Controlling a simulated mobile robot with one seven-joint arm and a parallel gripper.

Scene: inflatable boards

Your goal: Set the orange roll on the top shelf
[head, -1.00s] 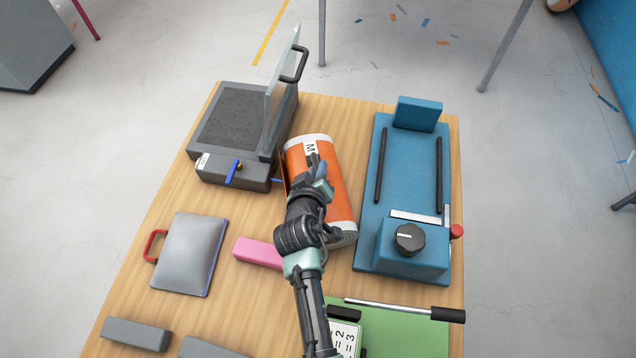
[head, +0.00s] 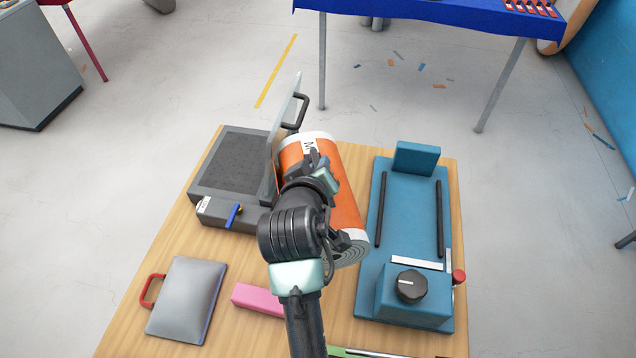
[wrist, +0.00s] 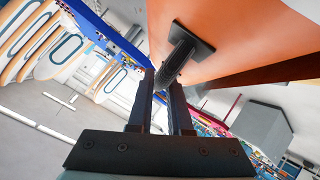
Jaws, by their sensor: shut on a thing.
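The orange roll (head: 338,190) has white end bands and a label with a letter M. In the head view it is over the middle of the table, between the grey press and the blue device, and seems raised above the tabletop. My gripper (head: 312,165) is at its upper side, shut on it; my wrist hides part of the roll. In the wrist view the roll (wrist: 240,30) fills the upper right, with a black handle-like fitting (wrist: 185,50) at the fingertips (wrist: 165,92). I cannot make out the top shelf in either view.
The wooden table (head: 225,270) holds a grey press (head: 235,165) with a raised lid close left of the roll, a blue device (head: 405,220) on its right, a pink block (head: 258,299) and a silver pad (head: 186,300). A blue-topped table (head: 430,12) stands beyond open floor.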

